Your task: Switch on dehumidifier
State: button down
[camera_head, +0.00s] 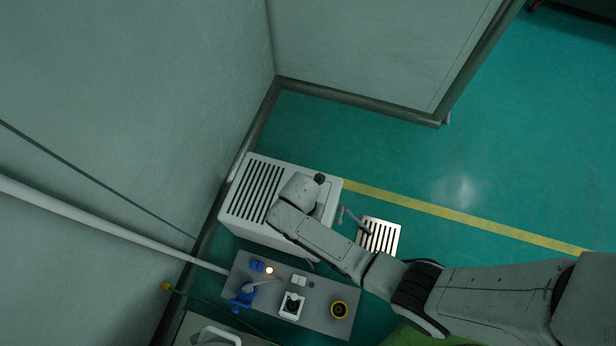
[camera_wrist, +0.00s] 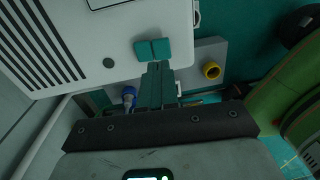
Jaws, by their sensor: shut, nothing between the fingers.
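The dehumidifier is a white box (camera_head: 258,230) with a dark slatted grille, standing against the wall in the head view. My arm crosses over its right part and hides some of it. In the wrist view its white face (camera_wrist: 88,45) fills the upper left, with the grille at the left. Contact cannot be told.
A floor grate (camera_head: 378,236) lies to the right. The green floor (camera_head: 480,165) beyond is clear.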

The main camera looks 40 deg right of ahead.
notch_tip(320, 180, up, 7)
jog(key=p, duration=0.2)
jog(key=shift+r, duration=0.15)
